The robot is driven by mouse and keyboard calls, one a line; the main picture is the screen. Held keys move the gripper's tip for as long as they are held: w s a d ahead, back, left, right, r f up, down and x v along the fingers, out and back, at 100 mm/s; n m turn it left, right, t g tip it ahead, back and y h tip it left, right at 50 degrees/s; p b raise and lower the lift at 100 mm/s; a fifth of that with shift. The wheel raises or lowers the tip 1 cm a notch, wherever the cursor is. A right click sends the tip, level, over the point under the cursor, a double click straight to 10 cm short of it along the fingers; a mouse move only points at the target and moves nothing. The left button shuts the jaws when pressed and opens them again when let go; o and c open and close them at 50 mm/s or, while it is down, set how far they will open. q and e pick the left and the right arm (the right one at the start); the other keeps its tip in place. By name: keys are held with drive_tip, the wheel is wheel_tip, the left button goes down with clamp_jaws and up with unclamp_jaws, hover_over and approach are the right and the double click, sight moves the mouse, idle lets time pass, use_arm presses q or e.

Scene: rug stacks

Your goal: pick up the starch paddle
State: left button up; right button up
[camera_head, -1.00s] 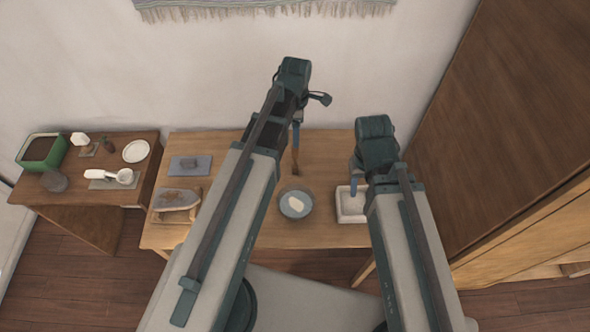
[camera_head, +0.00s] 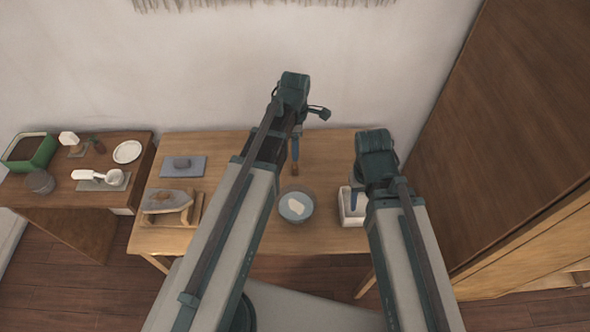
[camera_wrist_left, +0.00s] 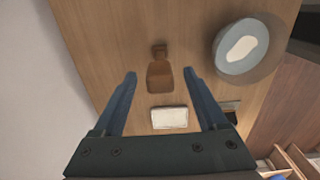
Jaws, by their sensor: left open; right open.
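A brown wooden paddle-shaped thing, which I take for the starch paddle (camera_wrist_left: 160,76), lies on the table in the left wrist view. Its wide part shows between my left fingers, with a narrower end above. My left gripper (camera_head: 295,158) is open over it, and only a brown bit of the paddle (camera_head: 295,168) shows below the fingers in the head view. The fingers also show, spread and empty, in the left wrist view (camera_wrist_left: 159,74); I see no contact. My right gripper (camera_head: 357,205) is open over a white tray (camera_head: 350,219); its fingers are partly hidden by its arm.
A bowl (camera_head: 296,221) with pale contents stands close in front of the paddle. A pale rectangular thing (camera_wrist_left: 169,118) lies beside the paddle. An iron-like thing (camera_head: 167,202) and a grey slab (camera_head: 192,170) lie left. A wooden cabinet (camera_head: 490,150) stands right.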

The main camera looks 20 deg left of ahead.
use_arm(q)
drive_tip(key=shift+f, duration=0.35)
drive_tip(key=shift+r, duration=0.1)
use_arm(e)
drive_tip(key=shift+f, duration=0.3)
use_arm(q)
clamp_jaws()
use_arm(e)
drive_tip(key=shift+r, duration=0.1)
